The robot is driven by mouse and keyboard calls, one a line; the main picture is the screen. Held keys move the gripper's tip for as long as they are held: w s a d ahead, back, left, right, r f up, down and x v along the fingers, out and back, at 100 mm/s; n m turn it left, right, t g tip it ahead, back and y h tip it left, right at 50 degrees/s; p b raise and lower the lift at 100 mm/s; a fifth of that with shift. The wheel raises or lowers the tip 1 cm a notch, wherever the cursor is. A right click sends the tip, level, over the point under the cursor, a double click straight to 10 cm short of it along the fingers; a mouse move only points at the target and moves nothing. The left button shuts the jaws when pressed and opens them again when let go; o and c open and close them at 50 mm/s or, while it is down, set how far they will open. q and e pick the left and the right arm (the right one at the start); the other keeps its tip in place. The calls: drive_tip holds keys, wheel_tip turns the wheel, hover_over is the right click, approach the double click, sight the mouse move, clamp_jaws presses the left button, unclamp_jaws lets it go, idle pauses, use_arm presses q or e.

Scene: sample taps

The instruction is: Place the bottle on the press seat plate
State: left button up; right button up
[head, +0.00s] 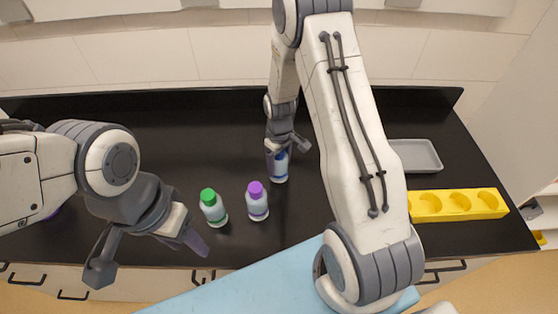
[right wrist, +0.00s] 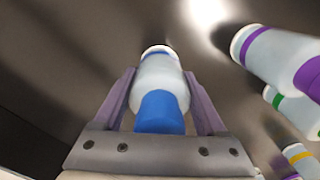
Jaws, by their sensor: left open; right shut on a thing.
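A pale bottle with a blue cap and blue band shows in the right wrist view (right wrist: 160,82) between the two fingers, cap toward the palm. In the head view its lower part (head: 280,172) shows at the black counter, its top hidden by the gripper. My right gripper (head: 287,147) is shut on this bottle; its fingers also show in the right wrist view (right wrist: 160,105). Whether the bottle touches the counter I cannot tell. My left gripper (head: 148,256) is open and empty at the counter's front edge. I cannot make out a press seat plate.
A green-capped bottle (head: 213,208) and a purple-capped bottle (head: 257,203) stand in front of the held bottle. A yellow block with three round holes (head: 457,215) and a grey tray (head: 415,156) lie at the right. The counter's back left (head: 150,130) is clear.

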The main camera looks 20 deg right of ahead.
drive_tip(key=shift+f, duration=0.1)
drive_tip(key=o, duration=1.2)
drive_tip(key=shift+f, duration=0.1)
drive_tip(key=o, duration=0.4)
drive_tip(key=shift+c, duration=0.2)
